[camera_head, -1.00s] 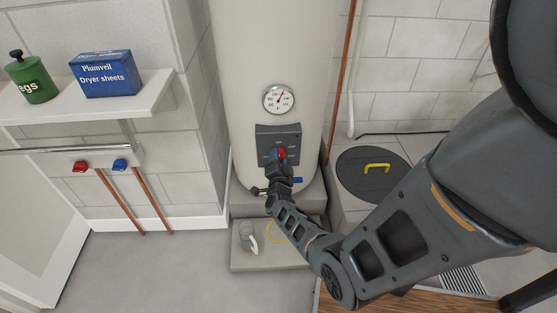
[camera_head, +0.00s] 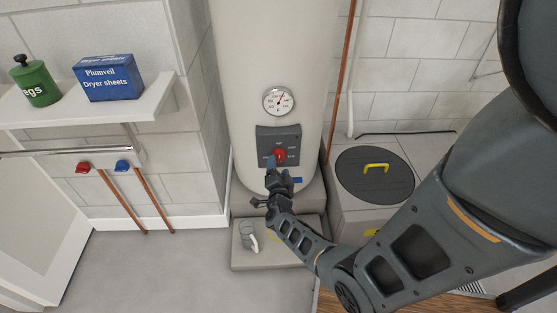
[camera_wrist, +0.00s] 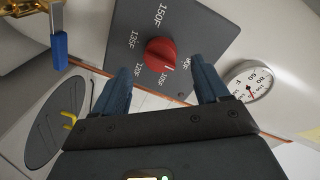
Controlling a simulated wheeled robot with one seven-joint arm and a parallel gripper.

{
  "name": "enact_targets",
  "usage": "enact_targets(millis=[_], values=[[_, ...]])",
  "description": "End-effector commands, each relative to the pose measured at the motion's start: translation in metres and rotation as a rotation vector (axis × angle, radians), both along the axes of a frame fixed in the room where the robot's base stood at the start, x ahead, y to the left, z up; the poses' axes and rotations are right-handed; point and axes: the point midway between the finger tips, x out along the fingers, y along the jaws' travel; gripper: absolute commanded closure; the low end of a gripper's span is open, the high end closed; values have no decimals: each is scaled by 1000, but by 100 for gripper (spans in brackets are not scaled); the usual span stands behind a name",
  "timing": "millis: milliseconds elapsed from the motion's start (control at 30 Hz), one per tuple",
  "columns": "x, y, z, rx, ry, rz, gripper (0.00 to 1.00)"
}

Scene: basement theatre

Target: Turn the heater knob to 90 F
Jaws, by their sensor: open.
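The red heater knob (camera_head: 280,155) sits on a dark grey control plate (camera_head: 292,135) low on the cream tank. In the wrist view the knob (camera_wrist: 161,54) is close, on the plate (camera_wrist: 190,28) printed 150F, 135F, 120F, 105F and 90F. A small pale mark on the knob's edge faces the 105F label, though it is small to read. My gripper (camera_head: 277,169) is just below the knob in the head view. In the wrist view my gripper (camera_wrist: 163,84) is open, its blue fingers spread on either side and apart from the knob. Nothing is between them.
A round dial gauge (camera_head: 279,100) is above the plate. A dark round lid (camera_head: 375,177) with a yellow handle is right of the tank. A shelf (camera_head: 150,103) is at left.

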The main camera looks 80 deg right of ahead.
Motion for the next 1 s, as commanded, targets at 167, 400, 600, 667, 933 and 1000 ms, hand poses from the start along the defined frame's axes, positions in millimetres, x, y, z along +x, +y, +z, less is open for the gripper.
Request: enact_targets(millis=[167,400,600,667,933,1000], values=[[-6,24,3,1,2,2,26],[-8,33,2,0,0,0,26],[-8,33,2,0,0,0,26],[-8,33,2,0,0,0,26],[-9,34,3,-1,2,3,26],[-10,39,5,-6,13,21,26]])
